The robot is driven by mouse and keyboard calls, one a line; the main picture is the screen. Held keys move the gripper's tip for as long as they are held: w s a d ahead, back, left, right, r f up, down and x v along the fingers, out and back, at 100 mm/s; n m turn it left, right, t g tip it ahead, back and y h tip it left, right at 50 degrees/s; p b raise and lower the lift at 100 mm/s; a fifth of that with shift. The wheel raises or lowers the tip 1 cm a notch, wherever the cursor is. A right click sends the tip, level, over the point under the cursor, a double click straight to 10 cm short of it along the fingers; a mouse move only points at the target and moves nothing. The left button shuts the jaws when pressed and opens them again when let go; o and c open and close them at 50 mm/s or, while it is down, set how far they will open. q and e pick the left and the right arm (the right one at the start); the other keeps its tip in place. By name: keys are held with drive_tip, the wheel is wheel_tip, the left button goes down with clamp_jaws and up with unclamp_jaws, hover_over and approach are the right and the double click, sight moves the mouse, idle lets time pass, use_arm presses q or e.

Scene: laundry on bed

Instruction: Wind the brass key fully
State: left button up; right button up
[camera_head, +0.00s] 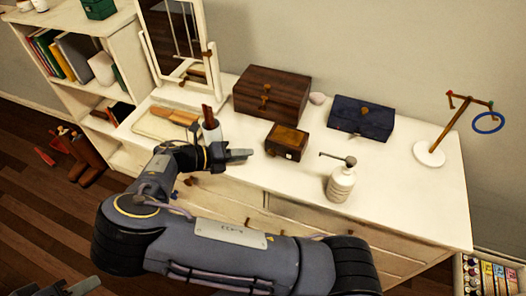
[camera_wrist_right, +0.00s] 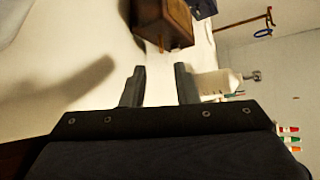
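A small brown wooden box (camera_head: 286,141) stands on the white dresser top. Small brass-coloured parts show on its front, but which of them is the key is too small to tell. My right gripper (camera_head: 240,154) is just left of the box, apart from it. In the right wrist view the gripper (camera_wrist_right: 160,84) is open and empty, its two fingers spread, with the box (camera_wrist_right: 168,18) beyond the fingertips. A small brass piece (camera_wrist_right: 162,46) shows at the box's near edge. Part of my left gripper (camera_head: 84,286) shows at the bottom left corner; its fingers are not clear.
A white pump bottle (camera_head: 341,182) stands right of the box. A larger brown chest (camera_head: 270,92) and a dark blue box (camera_head: 361,118) stand behind. A cup with brown sticks (camera_head: 211,128) is close behind my right wrist. A jewellery stand (camera_head: 429,152) is at right.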

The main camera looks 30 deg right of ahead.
sight(273, 152)
drive_tip(key=shift+w, duration=0.15)
drive_tip(key=shift+d, duration=0.3)
drive_tip(key=p+x, duration=0.1)
drive_tip(key=x, duration=0.6)
drive_tip(key=shift+w, duration=0.1)
drive_tip(key=shift+c, duration=0.5)
clamp_jaws()
